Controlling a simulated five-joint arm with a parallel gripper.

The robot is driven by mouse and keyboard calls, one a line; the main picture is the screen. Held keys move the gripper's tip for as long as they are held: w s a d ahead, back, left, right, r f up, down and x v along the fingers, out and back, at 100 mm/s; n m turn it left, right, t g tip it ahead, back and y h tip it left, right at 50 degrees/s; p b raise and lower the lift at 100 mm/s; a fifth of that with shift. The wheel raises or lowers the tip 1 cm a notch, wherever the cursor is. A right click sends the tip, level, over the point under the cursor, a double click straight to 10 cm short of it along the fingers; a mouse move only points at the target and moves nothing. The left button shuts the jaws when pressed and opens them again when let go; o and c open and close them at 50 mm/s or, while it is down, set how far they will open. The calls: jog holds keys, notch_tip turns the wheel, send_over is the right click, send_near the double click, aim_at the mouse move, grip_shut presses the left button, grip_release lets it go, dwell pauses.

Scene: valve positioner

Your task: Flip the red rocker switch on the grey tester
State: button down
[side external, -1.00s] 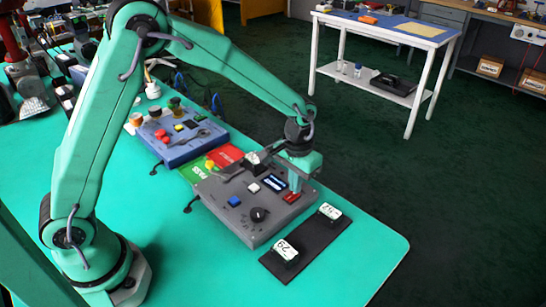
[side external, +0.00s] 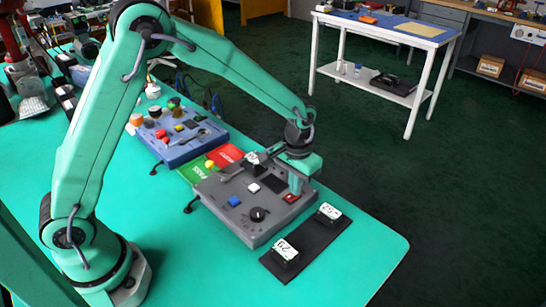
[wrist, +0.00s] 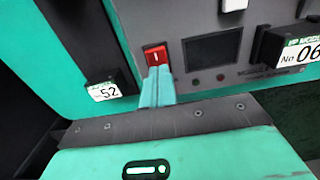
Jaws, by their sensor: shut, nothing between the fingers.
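The grey tester (side external: 228,208) lies on the green bench, with a small screen that is dark. Its red rocker switch (side external: 291,198) is near the right corner. In the wrist view the rocker (wrist: 154,52) shows a white mark on its face. My gripper (side external: 295,190) is shut and empty, pointing down at the rocker. In the wrist view its fingertips (wrist: 158,72) are right at the rocker's lower edge and cover part of it. I cannot tell whether they touch it.
A black strip (side external: 312,240) with two labelled blocks lies right of the tester. A black knob (side external: 258,214), a blue button (side external: 234,201) and a white button (side external: 253,188) stand on the tester. Red and green mats and a blue panel (side external: 190,150) lie behind. The front bench is clear.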

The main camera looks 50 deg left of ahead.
jog(key=shift+r, duration=3.45)
jog(key=s+a+r+t, duration=0.3)
jog(key=s+a+r, duration=0.4)
jog(key=s+r, duration=0.35)
jog(key=s+a+r+t, duration=0.2)
jog(key=s+a, duration=0.2)
jog(key=s, duration=0.8)
jog(key=shift+r+t, duration=0.15)
jog(key=shift+t, duration=0.15)
jog(key=c, duration=2.2)
grip_release()
jog(key=shift+a, duration=0.1)
